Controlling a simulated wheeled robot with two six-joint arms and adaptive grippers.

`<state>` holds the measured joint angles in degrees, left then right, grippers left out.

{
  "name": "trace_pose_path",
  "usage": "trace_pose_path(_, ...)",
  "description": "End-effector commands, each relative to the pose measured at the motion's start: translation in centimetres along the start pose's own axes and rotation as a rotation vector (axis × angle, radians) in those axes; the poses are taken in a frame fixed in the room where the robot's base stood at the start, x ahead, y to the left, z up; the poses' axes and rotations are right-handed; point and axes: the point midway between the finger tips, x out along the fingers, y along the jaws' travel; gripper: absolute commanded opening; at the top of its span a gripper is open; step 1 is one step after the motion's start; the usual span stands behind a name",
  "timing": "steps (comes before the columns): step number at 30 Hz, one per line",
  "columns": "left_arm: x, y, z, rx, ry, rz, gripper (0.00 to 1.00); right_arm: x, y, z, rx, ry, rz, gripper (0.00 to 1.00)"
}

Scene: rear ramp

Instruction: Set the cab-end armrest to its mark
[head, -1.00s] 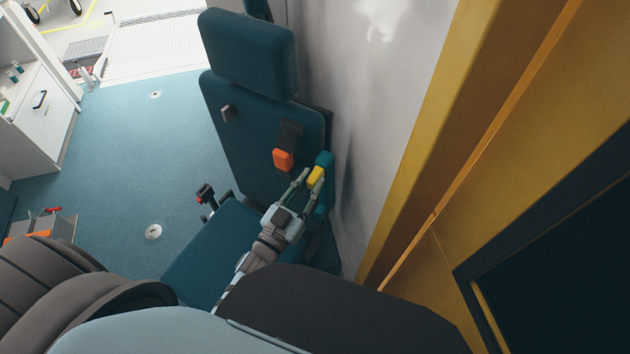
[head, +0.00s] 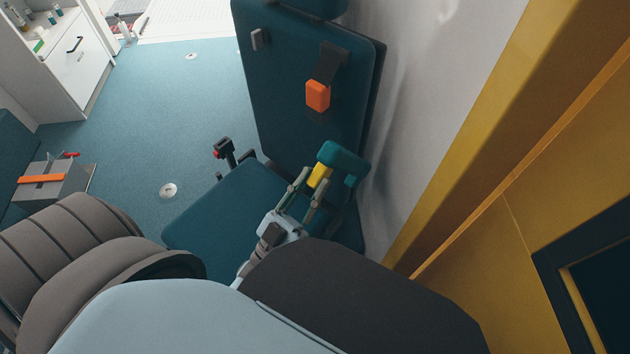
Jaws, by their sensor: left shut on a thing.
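The armrest (head: 343,158) is a teal pad with a yellow part (head: 320,175) on its near side, beside the right edge of a teal seat (head: 215,215). My left gripper (head: 306,185) comes from below with its two fingers at the yellow part and is shut on the armrest. The pad stands above the seat cushion, in front of the lower backrest (head: 300,55). The armrest's pivot and any mark for it cannot be made out. My right gripper is not in view.
An orange buckle (head: 317,95) hangs on the backrest. A black lever with a red part (head: 224,150) stands at the seat's left side. A pale wall (head: 420,80) and a yellow panel (head: 470,120) are close on the right.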

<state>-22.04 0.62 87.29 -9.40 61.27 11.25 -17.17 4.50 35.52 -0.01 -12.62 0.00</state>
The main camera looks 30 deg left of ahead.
Motion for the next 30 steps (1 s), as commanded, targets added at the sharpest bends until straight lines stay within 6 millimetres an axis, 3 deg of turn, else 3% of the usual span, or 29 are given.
trace_pose_path(8, -0.1, 0.0, 0.2, 0.0, -0.011, 0.0, 0.0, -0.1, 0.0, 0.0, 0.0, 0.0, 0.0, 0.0)
trace_pose_path(9, -0.1, 0.0, 0.2, 0.0, -0.011, 0.0, 0.24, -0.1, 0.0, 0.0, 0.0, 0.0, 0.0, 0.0)
trace_pose_path(12, -0.1, 0.0, 0.1, 0.0, -0.009, 0.0, 0.4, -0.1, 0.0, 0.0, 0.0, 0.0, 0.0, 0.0)
trace_pose_path(23, -0.6, 0.0, 0.1, 0.0, -0.005, 0.001, 0.4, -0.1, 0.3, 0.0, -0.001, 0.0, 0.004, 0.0)
trace_pose_path(26, -2.3, 0.0, 0.1, 0.0, -0.009, 0.001, 0.4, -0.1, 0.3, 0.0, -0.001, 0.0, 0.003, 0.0)
trace_pose_path(30, -6.3, 0.0, 0.2, -0.001, -0.011, 0.001, 0.4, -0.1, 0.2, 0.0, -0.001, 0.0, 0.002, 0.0)
